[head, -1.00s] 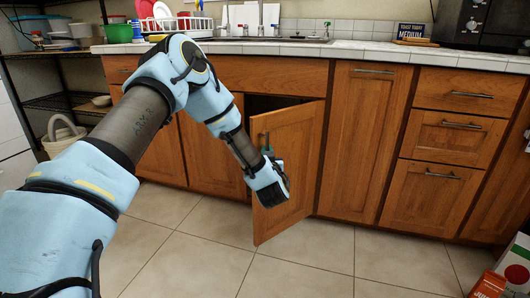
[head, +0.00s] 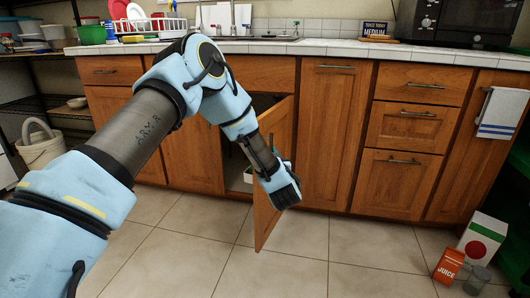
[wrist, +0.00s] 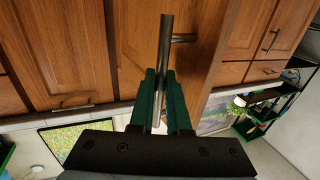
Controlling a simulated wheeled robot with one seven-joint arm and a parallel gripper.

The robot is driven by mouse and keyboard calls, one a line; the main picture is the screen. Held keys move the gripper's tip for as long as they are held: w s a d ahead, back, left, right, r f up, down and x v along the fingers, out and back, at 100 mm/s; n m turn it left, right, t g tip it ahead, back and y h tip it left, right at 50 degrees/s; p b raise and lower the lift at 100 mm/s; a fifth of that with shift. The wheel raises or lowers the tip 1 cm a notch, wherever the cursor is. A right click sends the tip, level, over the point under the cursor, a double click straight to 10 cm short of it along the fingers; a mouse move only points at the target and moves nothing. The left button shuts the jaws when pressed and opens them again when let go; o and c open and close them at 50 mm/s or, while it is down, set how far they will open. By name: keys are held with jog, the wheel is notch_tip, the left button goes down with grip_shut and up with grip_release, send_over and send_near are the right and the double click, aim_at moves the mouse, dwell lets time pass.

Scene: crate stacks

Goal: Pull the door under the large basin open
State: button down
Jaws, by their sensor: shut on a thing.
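The wooden door (head: 266,216) under the basin stands partly open, swung out from the cabinet front. A dark gap and a pale item inside show at its left. My gripper (head: 282,166) is at the door's upper part. In the wrist view, the green fingers of my gripper (wrist: 161,85) are shut on the metal bar handle (wrist: 167,32), which runs between them. The door's wood (wrist: 142,35) shows behind the handle. The basin's rim (head: 250,38) shows only as a thin edge on the counter, below the taps; its inside is hidden.
Closed drawers (head: 404,127) and a towel (head: 502,113) are at the right. A juice carton (head: 448,266), a white box (head: 482,240) and a can (head: 477,280) stand on the floor at the lower right. A pale bucket (head: 40,150) is at the left. The tiled floor before the door is clear.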

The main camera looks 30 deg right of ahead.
jog(key=shift+s+d, duration=0.2)
jog(key=shift+s, duration=0.05)
dwell(0.3)
jog(key=c, duration=0.9)
grip_release()
jog(key=p+v, duration=0.1)
jog(key=v, duration=0.9)
jog(key=shift+s+a, duration=0.1)
jog(key=shift+s, duration=0.3)
